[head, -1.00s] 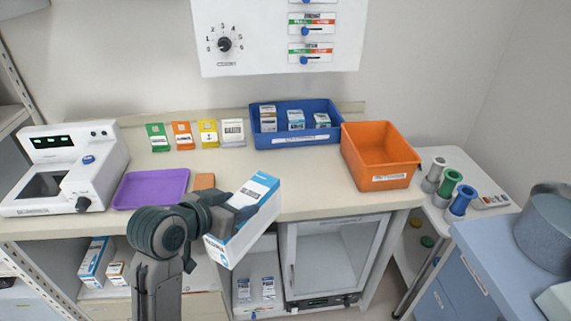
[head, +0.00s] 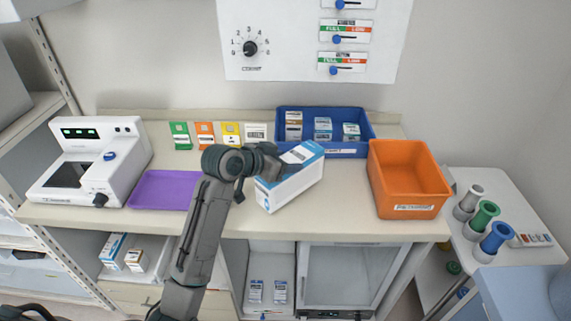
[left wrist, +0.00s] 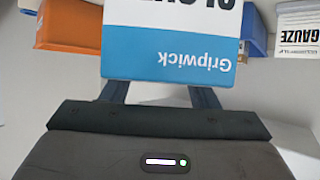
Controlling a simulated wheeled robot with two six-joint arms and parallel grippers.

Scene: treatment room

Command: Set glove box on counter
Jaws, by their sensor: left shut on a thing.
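The glove box (head: 291,185) is a white and blue carton at the middle of the counter (head: 340,210). My left gripper (head: 278,164) is shut on it from its left side. In the head view the box is over the counter, near its front edge; I cannot tell whether it touches the top. In the left wrist view the box (left wrist: 170,45) fills the space beyond the fingers, its lettering upside down. My right gripper is not in view.
A blue bin (head: 368,149) with small cartons stands behind the box, and an orange bin (head: 408,205) stands to its right. A purple tray (head: 160,190) and a white device (head: 88,160) are at left. Bare counter lies between the box and the orange bin.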

